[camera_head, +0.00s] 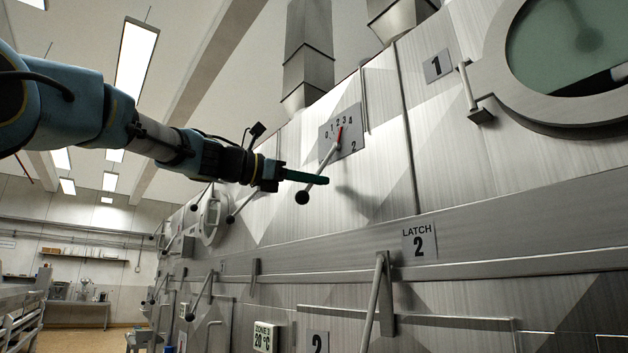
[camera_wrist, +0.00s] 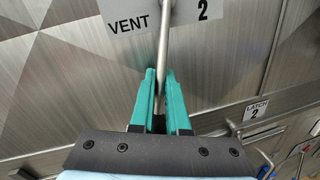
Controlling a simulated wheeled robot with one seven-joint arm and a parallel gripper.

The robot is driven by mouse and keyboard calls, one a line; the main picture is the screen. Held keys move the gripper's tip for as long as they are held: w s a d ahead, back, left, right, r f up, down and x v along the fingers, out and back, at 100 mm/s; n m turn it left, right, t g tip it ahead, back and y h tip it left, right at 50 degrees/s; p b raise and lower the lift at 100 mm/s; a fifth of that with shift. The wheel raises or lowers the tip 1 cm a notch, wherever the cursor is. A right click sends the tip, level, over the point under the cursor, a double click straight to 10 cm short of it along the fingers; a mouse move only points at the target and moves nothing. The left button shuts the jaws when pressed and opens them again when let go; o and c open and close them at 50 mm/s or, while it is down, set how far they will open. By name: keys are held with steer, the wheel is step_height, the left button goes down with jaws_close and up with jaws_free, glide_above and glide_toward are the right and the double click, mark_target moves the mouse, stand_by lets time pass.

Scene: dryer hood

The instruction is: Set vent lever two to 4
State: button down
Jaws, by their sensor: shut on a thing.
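The vent lever two (camera_head: 319,173) is a grey rod with a dark round knob, on the metal wall in the head view. Its knob end hangs down and to the left. Its red pointer sits around the 2 and 3 marks on the scale plate (camera_head: 352,143), numbered 0 to 4; I cannot tell exactly which. My gripper (camera_head: 323,180) is shut on the lever's rod, between pivot and knob. In the wrist view the green fingers (camera_wrist: 161,75) sit either side of the rod (camera_wrist: 164,45). The knob is hidden there, and the plate shows only "VENT" and "2".
The latch two handle (camera_head: 372,300) stands below right of the lever, under a "LATCH 2" label (camera_head: 419,242). A round window (camera_head: 575,50) is at upper right. More levers (camera_head: 241,206) line the wall to the left. The space before the wall around my arm is free.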

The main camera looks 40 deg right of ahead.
steer(key=shift+w+r+m+t+y+p, duration=0.15)
steer(key=shift+w+r+m+p, duration=0.25)
steer(key=shift+w+m, duration=0.45)
steer(key=shift+w+r+m+t+y+p, duration=0.15)
steer(key=shift+w+r+m+p, duration=0.25)
steer(key=shift+m, duration=0.75)
steer(key=shift+w, duration=0.1)
steer(key=c, duration=0.9)
jaws_free()
steer(key=shift+d, duration=0.1)
steer(key=b+v, duration=0.4)
steer(key=v, duration=0.6)
steer(key=shift+w+a, duration=0.15)
steer(key=shift+a, duration=0.25)
